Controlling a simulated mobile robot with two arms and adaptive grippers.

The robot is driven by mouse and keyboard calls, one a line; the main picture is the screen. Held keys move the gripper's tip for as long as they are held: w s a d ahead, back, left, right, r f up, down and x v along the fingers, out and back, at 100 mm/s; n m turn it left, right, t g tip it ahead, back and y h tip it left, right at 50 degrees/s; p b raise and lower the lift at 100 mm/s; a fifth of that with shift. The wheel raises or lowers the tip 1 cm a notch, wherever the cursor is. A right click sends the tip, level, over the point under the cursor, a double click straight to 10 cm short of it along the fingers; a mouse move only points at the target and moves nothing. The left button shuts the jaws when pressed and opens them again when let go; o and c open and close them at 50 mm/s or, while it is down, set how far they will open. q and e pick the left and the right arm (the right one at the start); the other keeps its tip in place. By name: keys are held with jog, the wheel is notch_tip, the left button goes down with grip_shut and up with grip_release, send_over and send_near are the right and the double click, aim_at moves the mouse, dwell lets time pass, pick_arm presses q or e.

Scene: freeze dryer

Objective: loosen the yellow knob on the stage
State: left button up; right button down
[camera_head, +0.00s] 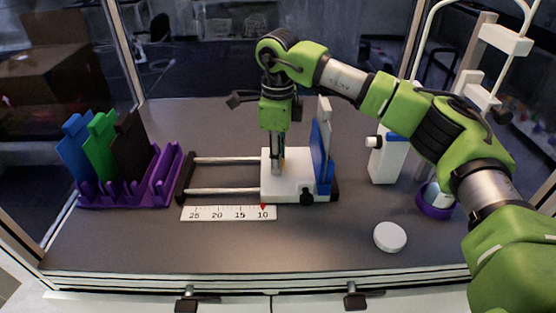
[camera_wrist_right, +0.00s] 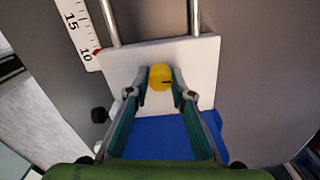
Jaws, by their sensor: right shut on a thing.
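The yellow knob (camera_wrist_right: 160,77) sits on top of the white stage (camera_wrist_right: 120,62) in the right wrist view. My right gripper (camera_wrist_right: 161,90) is shut on the knob, with one fingertip on each side of it. In the head view my right gripper (camera_head: 278,168) points down onto the white stage (camera_head: 293,190), and its fingers mostly hide the knob. The stage sits at the right end of two metal rails (camera_head: 225,191). A blue plate (camera_head: 322,155) stands upright on the stage's right side. My left gripper is not in view.
A ruler (camera_head: 228,213) lies in front of the rails, with a red pointer near 10. A purple rack (camera_head: 165,178) with blue, green and black plates stands at the left. A white round lid (camera_head: 390,237) lies at the front right. A white device (camera_head: 388,160) stands behind it.

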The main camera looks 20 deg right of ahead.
jog(key=shift+w+r+n, duration=0.1)
jog(key=shift+n, duration=0.2)
jog(key=c, duration=1.8)
grip_release()
notch_tip(320, 180, up, 12)
